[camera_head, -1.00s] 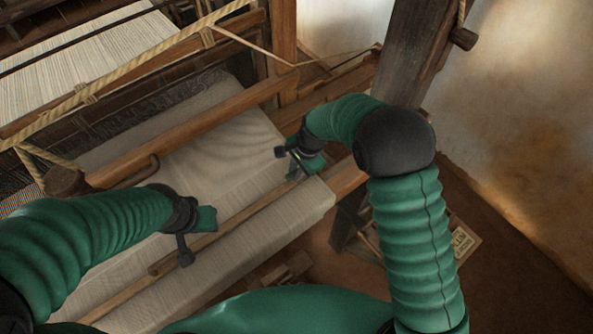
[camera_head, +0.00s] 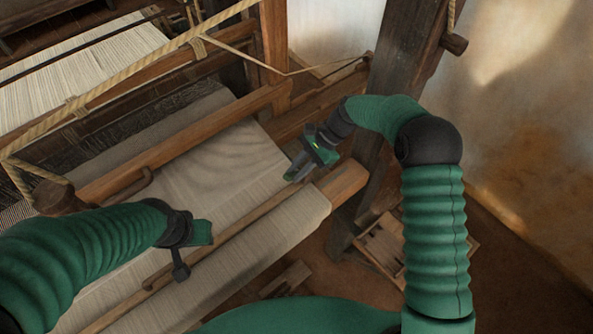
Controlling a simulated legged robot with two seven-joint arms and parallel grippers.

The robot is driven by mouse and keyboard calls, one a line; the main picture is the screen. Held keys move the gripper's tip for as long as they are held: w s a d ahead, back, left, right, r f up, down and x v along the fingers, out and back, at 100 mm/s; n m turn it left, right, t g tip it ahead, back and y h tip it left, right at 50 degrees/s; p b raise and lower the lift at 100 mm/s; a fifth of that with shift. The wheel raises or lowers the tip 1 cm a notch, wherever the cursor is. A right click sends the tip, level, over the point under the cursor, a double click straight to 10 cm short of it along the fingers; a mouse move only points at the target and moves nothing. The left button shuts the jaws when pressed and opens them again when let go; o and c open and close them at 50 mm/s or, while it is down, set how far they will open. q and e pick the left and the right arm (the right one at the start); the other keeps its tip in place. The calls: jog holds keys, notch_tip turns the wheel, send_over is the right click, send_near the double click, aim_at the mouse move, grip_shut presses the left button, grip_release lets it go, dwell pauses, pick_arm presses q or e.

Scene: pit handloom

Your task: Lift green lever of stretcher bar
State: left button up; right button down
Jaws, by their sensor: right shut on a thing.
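The stretcher bar (camera_head: 232,235) is a long thin wooden strip lying slantwise across the pale woven cloth. My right gripper (camera_head: 293,174) is at its far right end, low over the cloth's right edge, with its jaws pointing down and left. It is shut on what appears to be the green lever, which is mostly hidden by the jaws. I cannot make out the lever's angle. My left gripper (camera_head: 188,258) hangs over the cloth near the bar's left half. Its jaw gap does not show clearly, and nothing shows held in it.
The cloth roll (camera_head: 225,280) runs along the near side. A wooden beam (camera_head: 170,150) with a curved handle crosses behind the cloth. A thick post (camera_head: 405,75) stands close behind my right arm. A slatted wooden thing (camera_head: 383,243) lies low on the floor.

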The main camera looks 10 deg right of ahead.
jog(key=shift+r, duration=0.1)
jog(key=c, duration=1.3)
grip_release()
jog(key=b+v, duration=0.3)
jog(key=v, duration=0.4)
jog(key=shift+d+r, duration=0.15)
